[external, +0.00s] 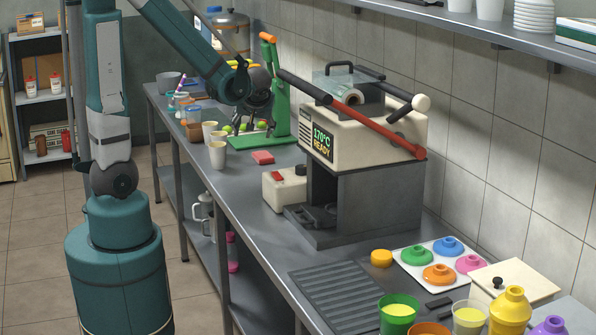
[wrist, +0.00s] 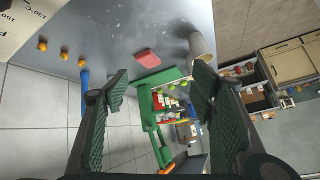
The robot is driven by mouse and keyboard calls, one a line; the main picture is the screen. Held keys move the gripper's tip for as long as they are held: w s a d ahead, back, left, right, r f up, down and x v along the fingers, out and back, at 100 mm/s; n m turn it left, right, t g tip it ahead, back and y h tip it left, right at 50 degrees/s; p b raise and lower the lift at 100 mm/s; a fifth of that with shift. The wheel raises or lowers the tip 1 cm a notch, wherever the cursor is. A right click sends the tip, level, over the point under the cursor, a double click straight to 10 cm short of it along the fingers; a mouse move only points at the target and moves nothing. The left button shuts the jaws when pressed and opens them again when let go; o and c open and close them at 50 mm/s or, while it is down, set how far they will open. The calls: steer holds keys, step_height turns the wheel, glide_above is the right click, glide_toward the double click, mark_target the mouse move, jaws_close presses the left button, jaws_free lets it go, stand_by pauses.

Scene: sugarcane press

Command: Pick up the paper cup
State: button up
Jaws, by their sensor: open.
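Pale paper cups stand near the front edge of the counter in the external view. The nearest paper cup (external: 217,156) is upright, with others just behind it. My gripper (external: 258,118) hangs above the counter, to the right of the cups and in front of the green stand. In the wrist view my gripper (wrist: 160,85) has its fingers wide apart with nothing between them. A pale cup (wrist: 201,44) shows beyond the tip of the right finger, which partly hides it. The cup and finger look apart, but I cannot tell the distance.
A red block (external: 262,157) lies on the counter (external: 245,190) near the cups. The green stand (external: 280,95) with an orange-tipped handle rises close behind my gripper. The large press (external: 365,135) with its long red lever is to the right. Small green fruit lie near the stand.

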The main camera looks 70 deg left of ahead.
steer(key=s+a+f+n+g+y+b, duration=0.15)
steer(key=a+f+n, duration=0.3)
steer(key=a, duration=0.45)
steer(key=n+g+y+b, duration=0.2)
steer(key=n+g+y, duration=0.1)
steer(key=n+g, duration=0.1)
glide_toward(218, 156)
steer(key=a+r, duration=0.2)
steer(key=a, duration=0.2)
steer(key=shift+s+a+f+n, duration=0.15)
steer(key=shift+s+a+n, duration=0.1)
steer(key=shift+a, duration=0.15)
steer(key=shift+a, duration=0.1)
steer(key=shift+b+x, duration=0.4)
steer(key=shift+x, duration=0.8)
steer(key=shift+a+f, duration=0.1)
steer(key=shift+w+b+x, duration=0.15)
steer(key=shift+b+x, duration=0.25)
steer(key=shift+x, duration=0.85)
steer(key=shift+w+b+x, duration=0.1)
steer(key=shift+b+x, duration=0.3)
steer(key=shift+x, duration=0.8)
steer(key=c, duration=0.7)
